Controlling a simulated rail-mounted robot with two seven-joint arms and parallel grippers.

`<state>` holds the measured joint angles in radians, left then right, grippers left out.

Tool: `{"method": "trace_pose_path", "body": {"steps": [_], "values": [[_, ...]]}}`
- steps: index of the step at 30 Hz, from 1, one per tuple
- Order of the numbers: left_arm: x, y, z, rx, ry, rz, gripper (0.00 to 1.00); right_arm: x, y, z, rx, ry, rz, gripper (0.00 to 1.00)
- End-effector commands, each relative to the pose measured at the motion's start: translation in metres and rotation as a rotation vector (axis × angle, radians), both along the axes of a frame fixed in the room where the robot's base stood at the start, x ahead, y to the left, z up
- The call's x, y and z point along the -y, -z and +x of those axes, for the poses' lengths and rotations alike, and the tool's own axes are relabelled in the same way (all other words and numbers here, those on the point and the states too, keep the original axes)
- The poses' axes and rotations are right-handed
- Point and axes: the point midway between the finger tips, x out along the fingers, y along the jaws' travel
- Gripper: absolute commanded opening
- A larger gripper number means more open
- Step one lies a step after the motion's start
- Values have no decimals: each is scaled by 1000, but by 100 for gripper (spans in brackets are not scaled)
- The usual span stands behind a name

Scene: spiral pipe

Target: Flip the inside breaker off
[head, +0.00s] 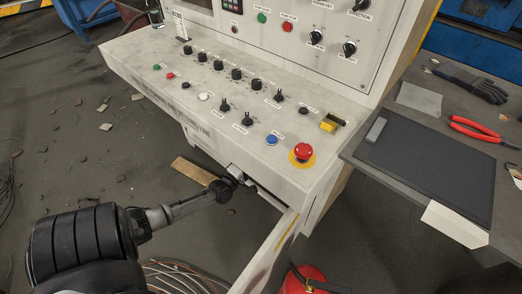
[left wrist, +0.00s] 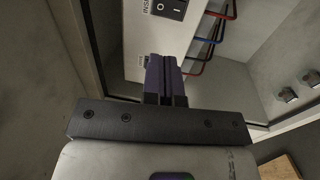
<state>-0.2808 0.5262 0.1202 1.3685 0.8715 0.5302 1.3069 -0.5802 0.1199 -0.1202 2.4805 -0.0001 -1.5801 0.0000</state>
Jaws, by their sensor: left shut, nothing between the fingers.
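The inside breaker is a black rocker switch (left wrist: 170,8) on a white panel, at the top edge of the left wrist view and partly cut off. Marks show on its face, and a partly visible label starting "INS" is beside it. I cannot tell which way the rocker is tipped. My left gripper (left wrist: 164,60) is shut and empty, its dark purple fingers together just below the switch in the picture. A gap shows between fingertips and switch. In the head view my left arm reaches to the console's front opening, where the breaker is hidden. My right gripper is not in view.
The control console (head: 135,55) has knobs, buttons and a red emergency stop (head: 303,152). An open cabinet door (head: 265,255) stands right of my left arm. Red and blue wires (left wrist: 216,42) run inside the cabinet. A side table (head: 385,180) holds red pliers (head: 480,132) and gloves.

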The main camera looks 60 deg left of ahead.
Motion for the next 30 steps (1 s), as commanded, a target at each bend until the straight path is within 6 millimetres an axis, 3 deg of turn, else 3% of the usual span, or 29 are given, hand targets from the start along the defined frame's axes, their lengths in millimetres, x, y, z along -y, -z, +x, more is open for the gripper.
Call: {"method": "trace_pose_path", "body": {"steps": [18,30], "values": [[-37,-9,97,2,0,2,0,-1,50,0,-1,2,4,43],[-47,-16,123,0,0,1,0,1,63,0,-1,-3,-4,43]]}}
